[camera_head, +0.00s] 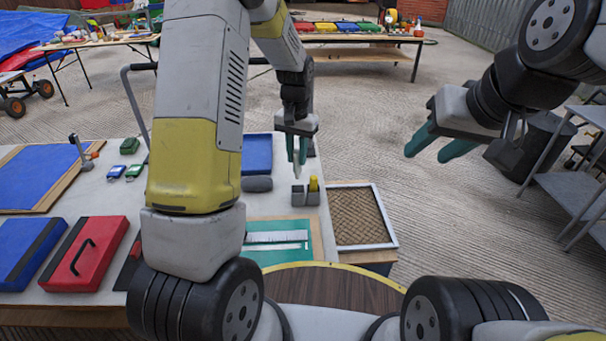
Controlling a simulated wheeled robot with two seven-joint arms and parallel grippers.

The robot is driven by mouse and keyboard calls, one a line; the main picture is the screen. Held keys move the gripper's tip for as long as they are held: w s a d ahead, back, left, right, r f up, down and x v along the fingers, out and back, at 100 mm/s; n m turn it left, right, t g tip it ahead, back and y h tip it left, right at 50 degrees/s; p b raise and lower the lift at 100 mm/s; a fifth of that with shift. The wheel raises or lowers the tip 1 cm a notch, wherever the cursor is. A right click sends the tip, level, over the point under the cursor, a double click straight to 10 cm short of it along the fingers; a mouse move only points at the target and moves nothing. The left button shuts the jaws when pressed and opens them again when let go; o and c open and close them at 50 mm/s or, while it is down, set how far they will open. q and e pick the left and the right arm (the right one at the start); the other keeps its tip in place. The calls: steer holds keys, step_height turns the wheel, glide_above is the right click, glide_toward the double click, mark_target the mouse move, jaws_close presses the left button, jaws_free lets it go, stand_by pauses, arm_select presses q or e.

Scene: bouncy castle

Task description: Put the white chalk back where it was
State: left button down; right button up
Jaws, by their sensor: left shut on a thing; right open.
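The white chalk (296,168) looks like a small pale stick between the teal fingers of my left gripper (297,153), pointing down. My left gripper is shut on it above the table's right part, just beyond a grey and yellow tape-dispenser-like object (306,192). I cannot tell how high the chalk is above the surface. My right gripper (432,150) is open and empty, out over the floor to the right of the table. My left arm hides part of the table's middle.
The table holds a blue tray (257,165), a dark grey oval object (258,184), a green mat (255,258) with a white ruler-like strip, and a red case (88,262). A framed woven panel (361,216) lies at the right. A grey shelf (570,190) stands far right.

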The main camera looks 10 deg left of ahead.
arm_select(q)
step_height(320, 180, down, 10)
steer(key=shift+r, duration=0.1)
stand_by(0.4)
steer(key=c, duration=1.5)
jaws_free()
step_height(320, 180, up, 12)
step_height(320, 180, up, 9)
steer(key=t, duration=0.2)
glide_above(298, 178)
steer(key=s+a, duration=0.1)
steer(key=s, duration=0.3)
steer(key=s+r+t, duration=0.1)
steer(key=s+r, duration=0.2)
steer(key=s, duration=0.4)
steer(key=s+a+r+n+t+h, duration=0.1)
steer(key=s+r, duration=0.3)
steer(key=s, duration=0.3)
steer(key=s+r+n+t+h, duration=0.1)
steer(key=s+r+t, duration=0.1)
steer(key=s, duration=0.5)
steer(key=shift+s+a+r, duration=0.1)
steer(key=shift+a+r, duration=0.15)
steer(key=shift+r, duration=0.6)
